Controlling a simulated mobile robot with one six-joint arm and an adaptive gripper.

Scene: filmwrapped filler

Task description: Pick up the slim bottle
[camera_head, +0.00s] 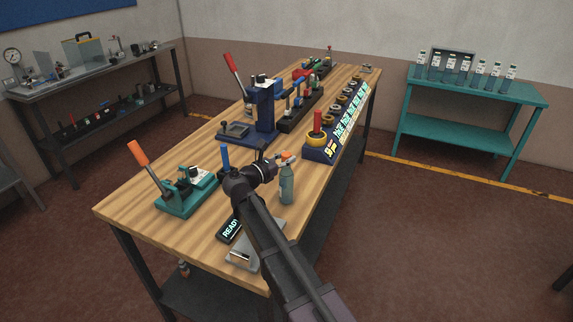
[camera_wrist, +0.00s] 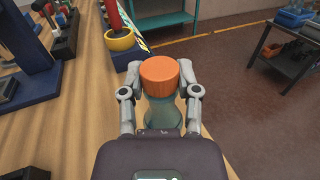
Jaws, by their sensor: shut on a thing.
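The slim bottle (camera_head: 287,186) is teal and translucent with an orange cap, and it stands upright near the right edge of the wooden table (camera_head: 180,225). In the wrist view the bottle's orange cap (camera_wrist: 159,76) is between my fingers, with the teal body (camera_wrist: 163,120) below it. My gripper (camera_head: 284,158) is shut on the bottle near its top. The wrist view shows a finger of my gripper (camera_wrist: 160,88) on each side. I cannot tell whether the base touches the table.
A teal lever press (camera_head: 186,190) stands at the left, and a blue press (camera_head: 262,108) stands behind my gripper. A dark READY display (camera_head: 230,229) and a metal plate (camera_head: 243,255) lie near the front edge. A teal bench (camera_head: 480,91) with several bottles stands at the right.

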